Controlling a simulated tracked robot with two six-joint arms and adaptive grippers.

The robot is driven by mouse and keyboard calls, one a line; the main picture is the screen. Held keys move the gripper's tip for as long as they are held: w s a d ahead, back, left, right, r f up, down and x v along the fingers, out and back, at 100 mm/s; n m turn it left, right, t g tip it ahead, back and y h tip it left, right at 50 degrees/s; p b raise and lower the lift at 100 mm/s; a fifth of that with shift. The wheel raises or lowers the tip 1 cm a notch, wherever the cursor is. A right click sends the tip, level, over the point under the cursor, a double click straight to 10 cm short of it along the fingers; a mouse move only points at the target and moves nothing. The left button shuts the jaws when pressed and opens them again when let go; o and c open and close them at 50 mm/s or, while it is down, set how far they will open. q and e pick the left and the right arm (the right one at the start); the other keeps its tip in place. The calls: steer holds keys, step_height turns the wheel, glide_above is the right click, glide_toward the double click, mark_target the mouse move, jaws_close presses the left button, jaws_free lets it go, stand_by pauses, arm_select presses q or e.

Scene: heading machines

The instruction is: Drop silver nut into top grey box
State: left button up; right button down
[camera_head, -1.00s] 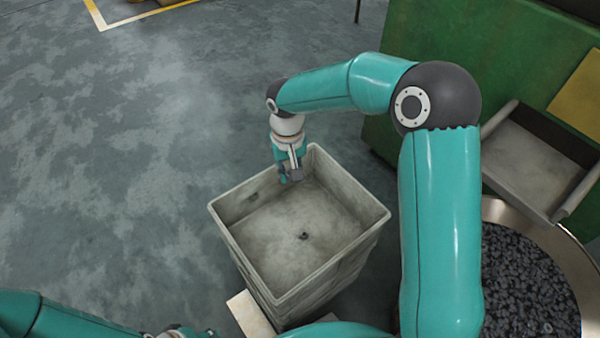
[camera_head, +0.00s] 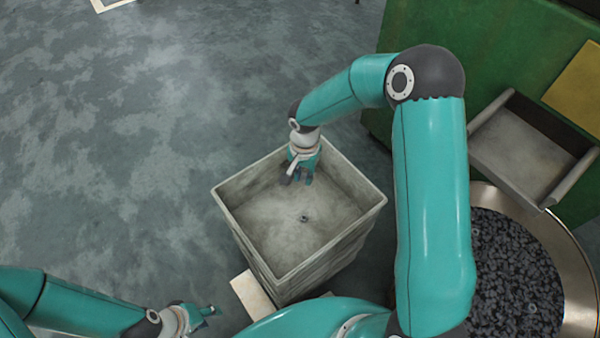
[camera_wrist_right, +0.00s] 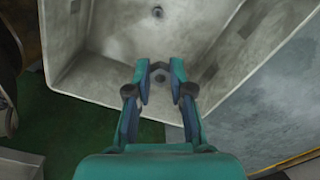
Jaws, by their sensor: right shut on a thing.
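The top grey box (camera_head: 250,186) stands open in the middle of the head view. A small dark nut (camera_head: 304,217) lies on its floor; it also shows near the top of the right wrist view (camera_wrist_right: 157,12). My right gripper (camera_head: 299,181) points down over the far part of the box, and its fingertips (camera_wrist_right: 159,68) are close together in the wrist view. They are shut on a small grey nut (camera_wrist_right: 159,65), partly hidden by the fingers. My left gripper (camera_head: 208,311) is at lower left, outside the box; its finger gap is unclear.
A green machine (camera_head: 400,125) with a grey chute tray (camera_head: 520,150) stands at right. Below it is a round metal bin (camera_head: 575,270) full of dark pieces. A pale block (camera_head: 252,293) lies by the box's near left side. The floor at left is clear.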

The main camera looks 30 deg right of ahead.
mark_target(304, 178)
steer(key=shift+f, duration=0.8)
steer(key=c, duration=1)
jaws_free()
steer(key=shift+o, duration=0.2)
steer(key=shift+r, duration=0.15)
step_height(304, 178, up, 12)
steer(key=shift+f, duration=0.2)
